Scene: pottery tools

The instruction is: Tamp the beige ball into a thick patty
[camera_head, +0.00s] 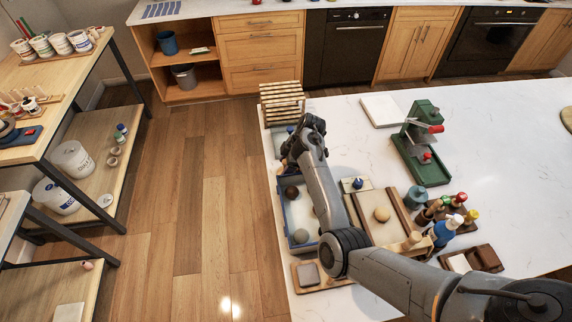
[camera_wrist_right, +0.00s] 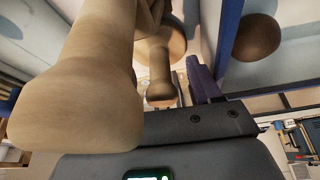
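The beige ball (camera_head: 382,214) sits round on a tan board (camera_head: 367,196) on the white counter. My right gripper (camera_head: 290,160) is well to its upper left, over the far end of a blue-edged tray (camera_head: 300,215). In the right wrist view, one dark finger (camera_wrist_right: 203,84) shows. A large pale wooden piece (camera_wrist_right: 85,85) fills the left side, very close to the camera. A smaller wooden knob (camera_wrist_right: 160,85) stands beside the finger, with a round wooden part behind it. I cannot tell whether the fingers grip either piece. My left gripper is out of view.
A brown ball (camera_head: 291,192) and a grey-green ball (camera_head: 301,236) lie in the tray. A slatted wooden rack (camera_head: 282,100), a green press (camera_head: 420,150) and several bottles (camera_head: 445,231) stand around the counter. The middle right of the counter is clear.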

